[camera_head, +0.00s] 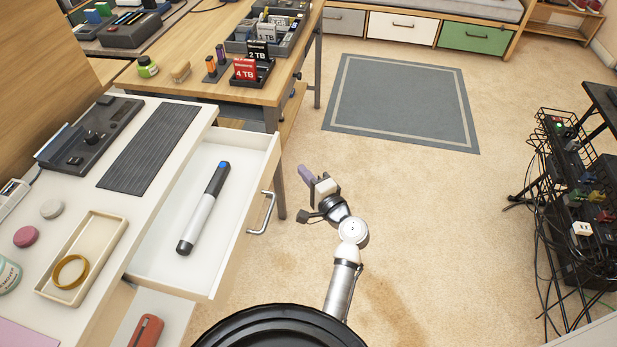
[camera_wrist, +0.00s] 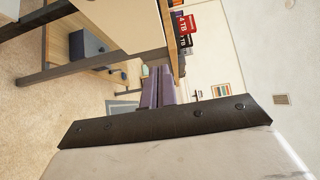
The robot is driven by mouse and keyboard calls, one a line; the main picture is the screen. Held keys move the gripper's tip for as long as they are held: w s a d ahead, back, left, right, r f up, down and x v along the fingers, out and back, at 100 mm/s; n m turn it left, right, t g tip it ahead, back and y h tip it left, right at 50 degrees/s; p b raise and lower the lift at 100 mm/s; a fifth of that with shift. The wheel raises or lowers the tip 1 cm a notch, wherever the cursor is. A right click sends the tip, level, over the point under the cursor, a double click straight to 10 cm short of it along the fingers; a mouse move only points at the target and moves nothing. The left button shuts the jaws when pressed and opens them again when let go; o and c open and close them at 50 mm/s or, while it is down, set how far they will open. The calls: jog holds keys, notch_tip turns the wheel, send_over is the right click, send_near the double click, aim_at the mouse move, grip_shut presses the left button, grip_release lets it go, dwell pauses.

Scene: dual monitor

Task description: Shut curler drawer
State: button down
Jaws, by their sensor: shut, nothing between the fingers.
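The open drawer (camera_head: 168,258) is pulled out from the white-topped desk and holds a black and silver curler (camera_head: 204,208) with a blue end. A metal bar handle (camera_head: 263,213) is on the drawer's front. My gripper (camera_head: 304,172) is shut and empty, in the air to the right of the drawer front and apart from the handle. In the wrist view, my gripper's purple fingers (camera_wrist: 158,88) are together. The curler and the handle cannot be made out in the wrist view.
A lower drawer with a red item (camera_head: 146,331) also stands open. A wooden table (camera_head: 205,50) with drive boxes stands behind the drawer. A cable-strewn black rack (camera_head: 580,200) is at right. Carpet around a grey rug (camera_head: 402,100) is clear.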

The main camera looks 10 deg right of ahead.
aim_at(273, 151)
jog(key=w+a, duration=0.1)
jog(key=w, duration=0.1)
jog(key=w+a+p, duration=0.1)
jog(key=w, duration=0.1)
jog(key=w+a+p, duration=0.1)
jog(key=w+a, duration=0.1)
jog(key=shift+a+r, duration=0.1)
jog(key=shift+w+a, duration=0.35)
jog(key=shift+a, duration=0.2)
